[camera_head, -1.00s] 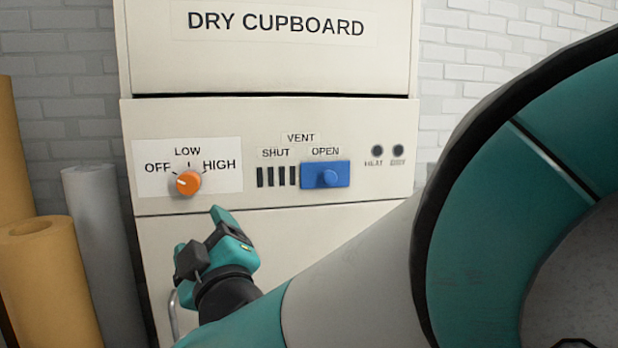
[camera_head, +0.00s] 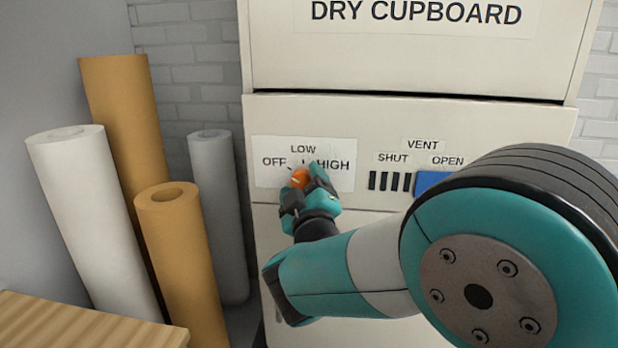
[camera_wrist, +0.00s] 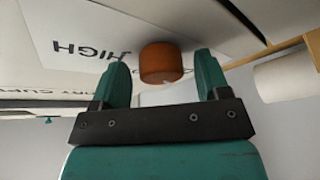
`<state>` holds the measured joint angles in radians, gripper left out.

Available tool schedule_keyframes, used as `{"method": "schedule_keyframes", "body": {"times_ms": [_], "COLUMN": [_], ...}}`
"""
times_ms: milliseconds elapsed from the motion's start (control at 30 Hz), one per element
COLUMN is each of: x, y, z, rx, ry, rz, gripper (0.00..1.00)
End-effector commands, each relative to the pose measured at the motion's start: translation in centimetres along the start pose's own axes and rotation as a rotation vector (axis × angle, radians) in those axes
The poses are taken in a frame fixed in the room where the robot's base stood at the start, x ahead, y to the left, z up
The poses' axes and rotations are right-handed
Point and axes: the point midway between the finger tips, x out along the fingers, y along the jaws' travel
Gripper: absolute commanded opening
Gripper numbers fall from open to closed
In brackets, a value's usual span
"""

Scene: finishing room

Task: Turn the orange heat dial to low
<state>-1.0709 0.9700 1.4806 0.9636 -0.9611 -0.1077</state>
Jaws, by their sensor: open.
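The orange heat dial (camera_head: 299,178) is on the cupboard's white label plate, under the words OFF, LOW and HIGH. My gripper (camera_head: 309,180) is in front of it and covers part of it in the head view, so where its pointer stands is hidden. In the wrist view the dial (camera_wrist: 161,63) lies between the tips of my two open fingers (camera_wrist: 158,75). A gap shows on each side of the dial, and the fingers do not seem to touch it.
The vent slider's blue plate (camera_head: 431,183) is to the right, partly behind my arm. Paper rolls (camera_head: 180,250) stand left of the cupboard (camera_head: 410,110). A wooden surface (camera_head: 80,325) is at the lower left.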

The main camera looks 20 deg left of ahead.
Motion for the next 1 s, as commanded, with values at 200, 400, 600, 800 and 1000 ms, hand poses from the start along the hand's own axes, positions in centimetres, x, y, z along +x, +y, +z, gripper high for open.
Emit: {"method": "schedule_keyframes", "body": {"times_ms": [200, 400, 600, 800, 1000], "x": [-0.03, -0.04, -0.10, -0.26, -0.40], "y": [-0.14, -0.09, -0.19, -0.57, -0.96], "z": [-0.10, -0.06, 0.09, 0.44, 0.76], "rx": [0.001, 0.001, 0.009, 0.057, 0.160], "ry": [0.002, 0.001, 0.001, 0.004, 0.008], "rz": [-0.002, -0.001, 0.002, 0.024, 0.071], "gripper": [0.57, 0.20, 0.20, 0.20, 0.20]}}
